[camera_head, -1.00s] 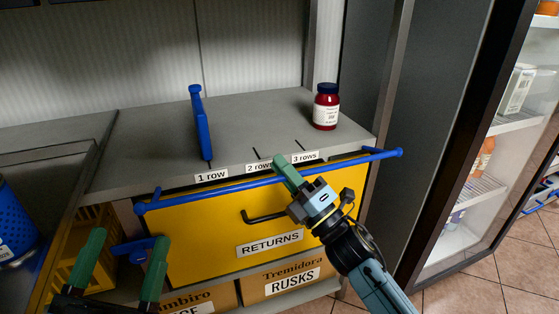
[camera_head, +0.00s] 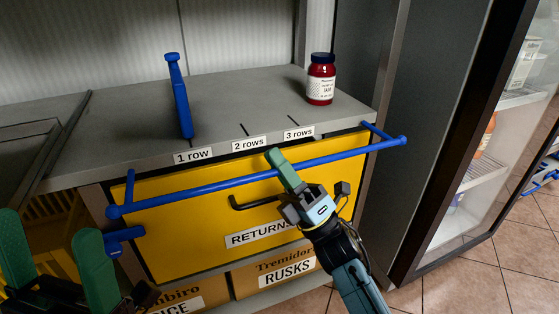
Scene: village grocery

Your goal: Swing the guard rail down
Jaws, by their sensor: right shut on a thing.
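The guard rail (camera_head: 215,186) is a long blue bar across the front of the yellow drawer, a little below the shelf's front edge. It has short blue end arms; its right end (camera_head: 402,140) sticks out past the drawer. My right gripper (camera_head: 285,170) is shut on the middle of the rail, with a green finger over the bar; the other finger is mostly hidden. My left gripper (camera_head: 55,258) is at the lower left, its two green fingers apart and empty. A blue fitting (camera_head: 124,236) sits just right of its fingers.
A blue upright divider (camera_head: 181,100) and a red jar (camera_head: 321,80) stand on the grey shelf (camera_head: 225,100). The yellow drawer (camera_head: 180,225) has a black handle (camera_head: 252,203). A glass-door fridge (camera_head: 480,150) stands at right.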

